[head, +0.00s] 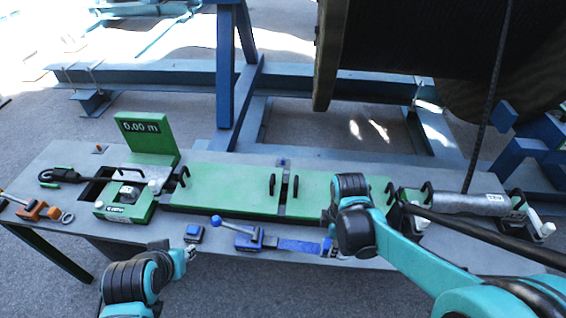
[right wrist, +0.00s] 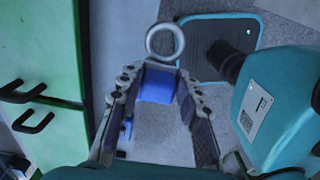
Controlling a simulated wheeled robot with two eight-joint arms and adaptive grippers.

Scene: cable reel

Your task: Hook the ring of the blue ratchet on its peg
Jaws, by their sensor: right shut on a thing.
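The blue ratchet (head: 248,238) with its lever lies at the front edge of the grey bench. A blue strap (head: 298,246) runs right from it to my right gripper (head: 328,248). In the right wrist view my right gripper (right wrist: 158,84) is shut on the blue end piece (right wrist: 158,86). The pale ring (right wrist: 181,42) sticks out beyond the fingertips, with nothing visible through it. A small blue block (head: 194,233) sits left of the ratchet; I cannot tell whether it bears the peg. My left gripper (head: 190,252) is just below that block, apart from it; its jaw opening is unclear.
Green panels (head: 230,187) with black handles cover the bench middle. A green meter (head: 145,140) reads 0.00 m. An orange ratchet (head: 35,208) lies at the left. A large reel stands behind.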

